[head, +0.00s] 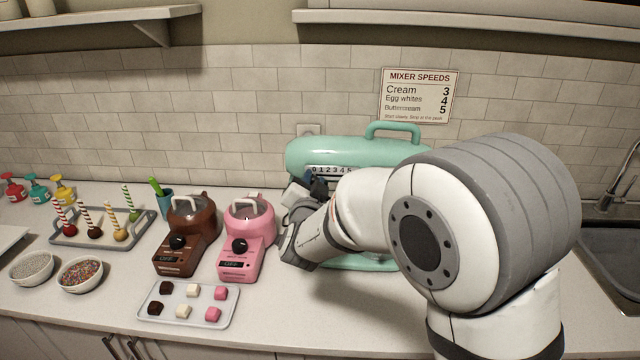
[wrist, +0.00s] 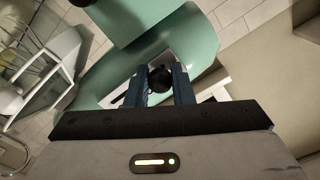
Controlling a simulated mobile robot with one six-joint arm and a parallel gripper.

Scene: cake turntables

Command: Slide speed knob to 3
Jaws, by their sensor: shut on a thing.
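The mint-green stand mixer (head: 340,152) stands against the tiled wall, partly hidden behind my arm in the head view. Its white speed scale (head: 328,170) shows the numbers 0 to 5 in a row on the mixer's side. My gripper (wrist: 159,84) is at the mixer's side, just under the scale. In the wrist view its two dark blue fingers are shut on the round black speed knob (wrist: 160,78). In the head view the knob is hidden by my gripper (head: 314,186), so I cannot tell which number it stands at.
A brown melter (head: 190,232) and a pink melter (head: 247,236) stand left of my arm. A tray (head: 147,309) of small cubes lies in front of them. A sink (head: 612,262) is at the right. A sign (head: 419,95) on the wall lists Cream 3, Egg whites 4, Buttercream 5.

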